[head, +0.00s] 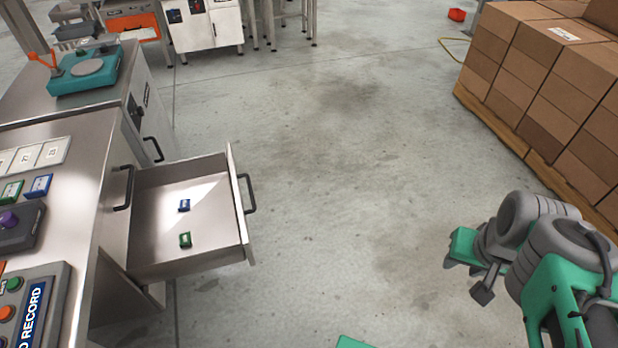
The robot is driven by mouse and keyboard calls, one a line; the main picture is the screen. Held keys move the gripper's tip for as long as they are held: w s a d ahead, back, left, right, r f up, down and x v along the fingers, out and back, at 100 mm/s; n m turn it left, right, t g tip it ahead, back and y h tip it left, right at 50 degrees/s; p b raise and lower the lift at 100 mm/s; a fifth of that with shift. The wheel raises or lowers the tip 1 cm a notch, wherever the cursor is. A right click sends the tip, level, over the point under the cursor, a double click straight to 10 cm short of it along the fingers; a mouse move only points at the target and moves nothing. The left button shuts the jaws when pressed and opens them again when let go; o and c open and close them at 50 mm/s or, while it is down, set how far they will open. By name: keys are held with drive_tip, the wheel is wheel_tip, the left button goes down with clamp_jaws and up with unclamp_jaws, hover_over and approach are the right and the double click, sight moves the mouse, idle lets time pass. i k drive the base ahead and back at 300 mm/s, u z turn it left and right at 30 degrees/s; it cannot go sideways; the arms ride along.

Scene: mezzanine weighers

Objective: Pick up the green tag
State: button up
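A small green tag (185,240) lies on the floor of the open drawer (190,262), toward the front of the picture. A blue tag (184,205) lies behind it in the same drawer, apart from it. Another green tag-like piece (11,191) lies on the steel counter at the far left, beside a blue one (39,185). My gripper (474,268) appears to be at the folded end of my arm, at the right, far from the drawer. Its fingers cannot be made out clearly, nor whether they are open.
The drawer sticks out from the steel counter (85,150), with a dark handle (247,193) on its front. A teal scale (85,75) stands at the back left. Stacked cartons (545,75) on a pallet fill the right. The floor (330,170) between is clear.

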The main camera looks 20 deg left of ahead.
sight(184, 238)
drive_tip(key=z, duration=0.35)
drive_tip(key=i, duration=1)
drive_tip(key=u, duration=2.65)
